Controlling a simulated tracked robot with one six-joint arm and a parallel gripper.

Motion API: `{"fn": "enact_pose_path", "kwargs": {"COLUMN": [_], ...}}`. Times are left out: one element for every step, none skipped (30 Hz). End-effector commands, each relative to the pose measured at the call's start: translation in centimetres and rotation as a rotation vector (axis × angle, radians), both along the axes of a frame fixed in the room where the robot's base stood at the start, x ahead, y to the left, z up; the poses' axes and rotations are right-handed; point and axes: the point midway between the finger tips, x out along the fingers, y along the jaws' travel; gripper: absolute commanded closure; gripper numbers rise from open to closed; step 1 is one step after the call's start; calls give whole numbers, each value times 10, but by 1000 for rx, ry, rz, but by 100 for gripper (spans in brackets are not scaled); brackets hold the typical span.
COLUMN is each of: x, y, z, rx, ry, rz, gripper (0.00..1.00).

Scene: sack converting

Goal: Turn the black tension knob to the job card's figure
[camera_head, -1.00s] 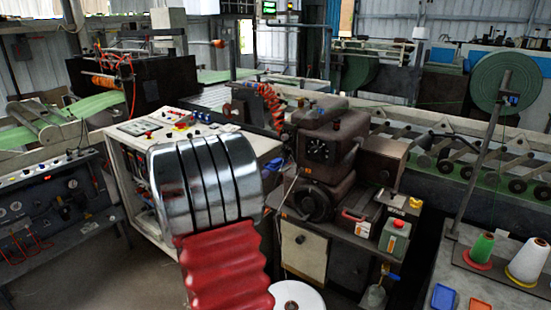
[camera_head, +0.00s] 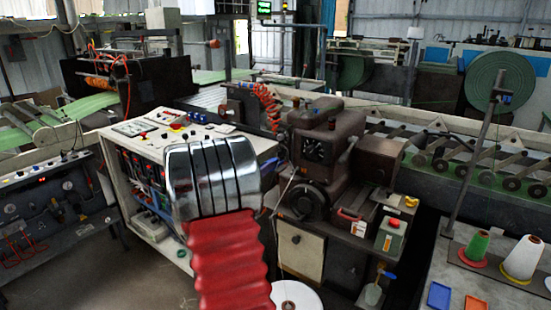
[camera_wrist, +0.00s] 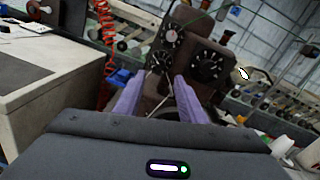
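The brown sewing machine head (camera_head: 325,125) carries a black dial knob with white marks (camera_head: 316,150) on its front. In the wrist view the machine is tilted and shows a large black dial (camera_wrist: 208,69), a dial nearer the fingers (camera_wrist: 160,60) and a small one above; I cannot tell which is the tension knob. My gripper (camera_wrist: 158,96) has two purple fingers spread apart with nothing held, pointing towards the machine; I see no contact with a knob. In the head view the gripper is hidden behind my arm. I cannot make out a job card or its figure.
A white control cabinet (camera_head: 150,150) stands left of the machine. A red coiled hose (camera_head: 267,105) hangs behind. Thread cones (camera_head: 475,246) stand on a bench at right. A white disc (camera_head: 297,296) lies below.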

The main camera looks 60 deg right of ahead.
Motion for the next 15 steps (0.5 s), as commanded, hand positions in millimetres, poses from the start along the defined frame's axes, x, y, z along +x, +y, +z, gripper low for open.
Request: {"fn": "enact_pose_path", "kwargs": {"x": [-2,-3,-3,-4,-4,-5,-6,-7,-7,-7,-8,-9,-10,-10,-10], "y": [-9,-13,-20,-24,-29,-35,-39,-44,-50,-55,-59,-65,-70,-73,-78], "z": [-1,0,0,-1,0,0,0,0,-1,-1,0,0,0,-1,-1], "rx": [0,0,0,1,0,0,0,0,0,1,0,-1,-1,0,1], "ry": [0,0,0,1,0,0,0,-1,0,0,-1,-1,-1,-1,-1], "rz": [-2,-2,-2,-2,-2,-2,-2,-3,-2,-1,-1,-2,-2,-2,-1], "gripper": [63,63,63,63,63,63,63,63,63,63,63,63,63,63,63]}}
